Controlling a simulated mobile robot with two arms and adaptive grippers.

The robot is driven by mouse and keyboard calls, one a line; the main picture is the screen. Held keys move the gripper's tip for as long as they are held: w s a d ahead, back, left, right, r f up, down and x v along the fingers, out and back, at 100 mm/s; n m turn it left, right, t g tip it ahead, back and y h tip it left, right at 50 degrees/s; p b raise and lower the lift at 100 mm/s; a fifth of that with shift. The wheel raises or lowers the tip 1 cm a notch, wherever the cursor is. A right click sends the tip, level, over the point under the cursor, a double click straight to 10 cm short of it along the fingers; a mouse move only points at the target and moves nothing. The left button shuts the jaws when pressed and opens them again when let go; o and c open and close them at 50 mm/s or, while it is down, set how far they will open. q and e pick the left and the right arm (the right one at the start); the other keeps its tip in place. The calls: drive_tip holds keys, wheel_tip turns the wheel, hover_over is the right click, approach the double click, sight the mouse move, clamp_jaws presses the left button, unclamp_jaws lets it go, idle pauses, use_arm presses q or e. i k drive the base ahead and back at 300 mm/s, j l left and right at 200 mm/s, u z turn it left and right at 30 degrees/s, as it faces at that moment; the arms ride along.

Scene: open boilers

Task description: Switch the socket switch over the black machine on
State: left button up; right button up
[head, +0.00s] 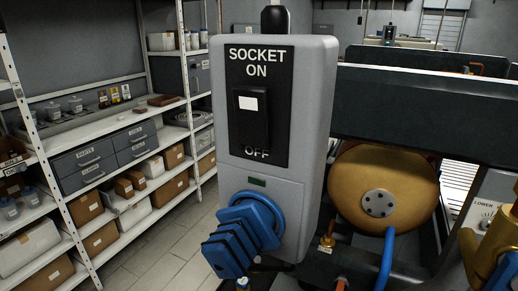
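A grey socket box (316,120) fills the middle of the head view, close to the camera. Its black plate (275,70) reads SOCKET ON at the top and OFF at the bottom. A black rocker switch (250,125) with a white mark on its upper part sits between the words. I cannot tell for sure which side is pressed in. Below it, a blue ribbed socket cover or plug (245,235) juts out to the lower left. Neither of my grippers can be made out in this view.
Metal shelves (95,215) with drawers and cardboard boxes stand on the left, with clear tiled floor (165,255) before them. A dark beam (420,105) and a brass boiler end (385,170) lie behind the box. A brass-coloured part (492,248) shows at the right edge.

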sight(251, 103)
drive_tip(key=k+l+u, duration=0.15)
drive_tip(key=k, duration=0.3)
drive_tip(key=k+u, duration=0.1)
drive_tip(key=k, duration=0.35)
